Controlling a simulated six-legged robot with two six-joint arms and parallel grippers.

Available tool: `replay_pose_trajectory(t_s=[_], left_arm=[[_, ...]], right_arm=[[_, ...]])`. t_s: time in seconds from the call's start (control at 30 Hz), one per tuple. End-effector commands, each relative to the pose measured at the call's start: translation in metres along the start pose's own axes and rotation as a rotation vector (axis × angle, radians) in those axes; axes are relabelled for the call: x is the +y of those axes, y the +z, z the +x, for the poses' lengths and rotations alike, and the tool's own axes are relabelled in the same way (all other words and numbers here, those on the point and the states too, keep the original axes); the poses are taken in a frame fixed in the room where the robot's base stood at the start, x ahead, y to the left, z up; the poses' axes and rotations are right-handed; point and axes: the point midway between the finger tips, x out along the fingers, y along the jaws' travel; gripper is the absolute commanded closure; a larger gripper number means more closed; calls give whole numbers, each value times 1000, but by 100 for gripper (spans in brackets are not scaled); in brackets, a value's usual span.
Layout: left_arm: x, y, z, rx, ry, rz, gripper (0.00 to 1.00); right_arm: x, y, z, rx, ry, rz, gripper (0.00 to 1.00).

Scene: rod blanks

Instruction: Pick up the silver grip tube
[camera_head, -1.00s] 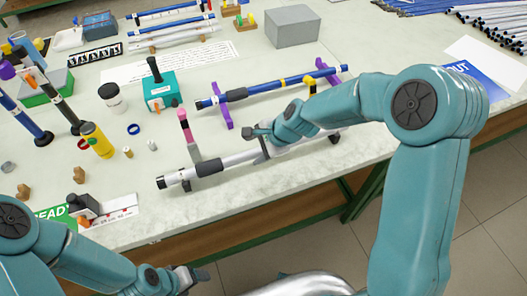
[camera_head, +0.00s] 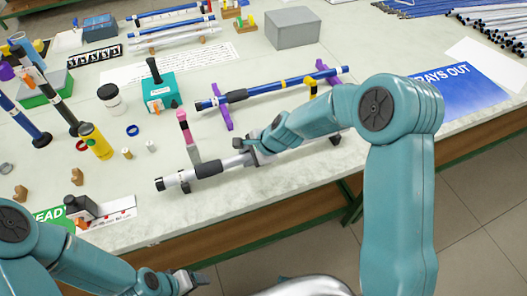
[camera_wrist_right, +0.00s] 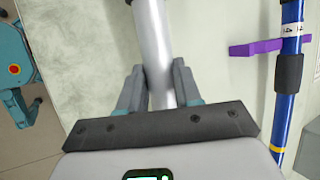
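The silver grip tube (camera_head: 232,160) lies near the front edge of the table, with a black grip and a black-and-white banded end at its left. Stands hold it up. My right gripper (camera_head: 256,153) is at the tube's middle, right of the black grip. In the right wrist view the silver tube (camera_wrist_right: 153,45) runs between the two fingers of my right gripper (camera_wrist_right: 159,85). The fingers lie close along both sides; I cannot tell if they press on it. My left gripper (camera_head: 198,280) is off the table's front edge at bottom, away from the tube; its fingers are unclear.
A blue tube (camera_head: 275,87) lies on purple stands (camera_head: 222,112) just behind. A pink-topped post (camera_head: 186,128) stands close behind the silver tube's left part. A teal box (camera_head: 160,92) and a yellow can (camera_head: 96,142) stand further left. A grey box (camera_head: 292,27) is at the back.

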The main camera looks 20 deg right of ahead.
Motion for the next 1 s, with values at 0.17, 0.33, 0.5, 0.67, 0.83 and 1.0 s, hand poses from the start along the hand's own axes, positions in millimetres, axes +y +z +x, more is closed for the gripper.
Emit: replay_pose_trajectory(t_s=[0.17,0.33,0.5,0.67,0.83,1.0], left_arm=[[0,0,0,0,0,0,28],[1,0,-3,0,0,0,28],[6,0,-18,0,0,0,28],[13,1,-36,0,0,0,28],[16,1,-45,0,0,0,28],[16,1,-44,0,0,0,28]], right_arm=[[0,0,1,0,1,0,99],[-2,2,-4,0,0,0,99],[-13,11,-25,0,-2,-2,99],[-32,25,-61,1,-5,-3,99],[-54,43,-105,2,-7,-4,99],[-71,58,-139,0,-4,-2,99]])
